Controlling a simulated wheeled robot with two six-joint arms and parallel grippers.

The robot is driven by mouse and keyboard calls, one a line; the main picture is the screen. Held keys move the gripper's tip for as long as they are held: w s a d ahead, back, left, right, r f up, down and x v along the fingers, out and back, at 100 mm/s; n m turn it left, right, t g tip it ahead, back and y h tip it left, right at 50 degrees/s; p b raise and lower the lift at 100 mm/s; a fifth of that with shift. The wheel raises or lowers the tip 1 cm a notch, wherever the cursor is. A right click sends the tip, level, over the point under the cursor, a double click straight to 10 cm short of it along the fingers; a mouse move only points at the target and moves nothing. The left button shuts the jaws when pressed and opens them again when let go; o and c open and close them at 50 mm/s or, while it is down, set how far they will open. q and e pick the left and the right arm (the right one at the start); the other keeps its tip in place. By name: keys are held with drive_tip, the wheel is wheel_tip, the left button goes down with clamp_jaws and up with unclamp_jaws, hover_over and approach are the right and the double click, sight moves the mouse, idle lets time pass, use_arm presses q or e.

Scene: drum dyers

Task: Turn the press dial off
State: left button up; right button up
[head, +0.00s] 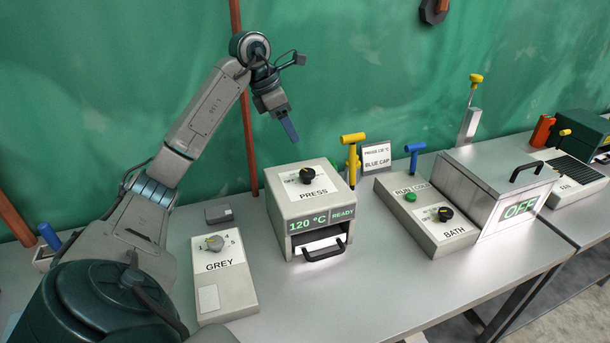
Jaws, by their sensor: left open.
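The press (308,213) is a pale box in the middle of the bench. Its black press dial (308,175) sits on a white label on the sloping top, above the word PRESS. The front display (320,221) reads 120 °C and READY. A black handle (324,253) is at the lower front. My left gripper (290,130) is above and behind the dial, clear of it, pointing down. It is open and holds nothing that I can see. The dial's exact setting is too small to read. My right gripper is not in view.
A GREY box (224,279) with a knob stands left of the press. A yellow T-handle (353,155) and a sign (377,157) stand behind right. The BATH box (427,212) and a metal bath (493,180) showing OFF are farther right. The front bench is clear.

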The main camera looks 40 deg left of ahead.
sight(307, 172)
use_arm(q)
drive_tip(key=x, duration=0.8)
drive_tip(key=s+p+x, duration=0.1)
drive_tip(key=x, duration=0.3)
drive_tip(key=shift+w+a+f, duration=0.15)
drive_tip(key=shift+a+f, duration=0.15)
drive_tip(key=shift+f, duration=0.25)
drive_tip(key=shift+w+f, duration=0.1)
drive_tip(key=shift+f, duration=0.25)
drive_tip(key=shift+d+f, duration=0.15)
drive_tip(key=shift+f, duration=0.1)
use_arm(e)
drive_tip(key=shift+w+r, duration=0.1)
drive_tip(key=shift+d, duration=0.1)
use_arm(q)
drive_tip(key=c, duration=1)
